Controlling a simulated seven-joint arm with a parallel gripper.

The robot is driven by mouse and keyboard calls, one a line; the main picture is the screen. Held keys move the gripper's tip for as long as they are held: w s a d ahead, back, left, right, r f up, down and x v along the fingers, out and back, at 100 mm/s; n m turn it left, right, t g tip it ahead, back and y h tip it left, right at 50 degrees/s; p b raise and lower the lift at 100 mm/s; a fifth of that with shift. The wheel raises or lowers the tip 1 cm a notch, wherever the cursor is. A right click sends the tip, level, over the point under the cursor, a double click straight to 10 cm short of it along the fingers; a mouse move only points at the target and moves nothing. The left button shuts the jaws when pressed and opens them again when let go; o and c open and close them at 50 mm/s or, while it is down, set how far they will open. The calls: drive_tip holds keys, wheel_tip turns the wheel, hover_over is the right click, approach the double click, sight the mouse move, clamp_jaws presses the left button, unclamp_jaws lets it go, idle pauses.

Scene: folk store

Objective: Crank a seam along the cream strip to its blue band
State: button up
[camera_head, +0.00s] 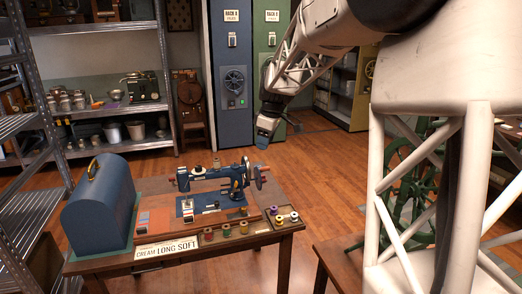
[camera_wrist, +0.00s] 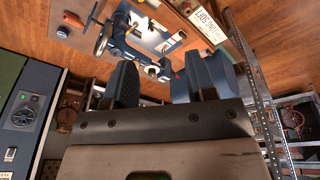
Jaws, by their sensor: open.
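A dark blue sewing machine (camera_head: 213,180) stands on the wooden table, with a hand wheel (camera_head: 258,178) at its right end. The wheel also shows in the wrist view (camera_wrist: 103,40), upper left of my fingers. A pale piece (camera_head: 210,208) lies on the machine bed near the needle end; it may be the cream strip, but it is too small to be sure. My gripper (camera_head: 264,140) hangs in the air above and behind the machine's right end. In the wrist view its two blue fingers (camera_wrist: 162,84) are apart and empty.
A blue domed case (camera_head: 98,205) stands on the table's left side. Metal shelving (camera_head: 30,120) flanks the left. Open air lies above the machine.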

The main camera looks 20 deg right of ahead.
drive_tip(key=w+d+f+n, duration=0.2)
drive_tip(key=w+d+f, duration=0.1)
drive_tip(key=w, duration=0.4)
drive_tip(key=w+d+f+n, duration=0.2)
drive_tip(key=w+d+f, duration=0.15)
drive_tip(key=w, duration=0.45)
drive_tip(key=n+y, duration=0.1)
drive_tip(key=n, duration=0.3)
approach(268, 167)
drive_tip(key=shift+w+d+r, duration=0.15)
drive_tip(key=shift+w+r, duration=0.1)
drive_tip(key=shift+f, duration=0.15)
drive_tip(key=shift+x, duration=4.7)
drive_tip(key=shift+a+f, duration=0.1)
drive_tip(key=shift+a, duration=0.1)
drive_tip(key=c, duration=0.8)
drive_tip(key=shift+o, duration=0.2)
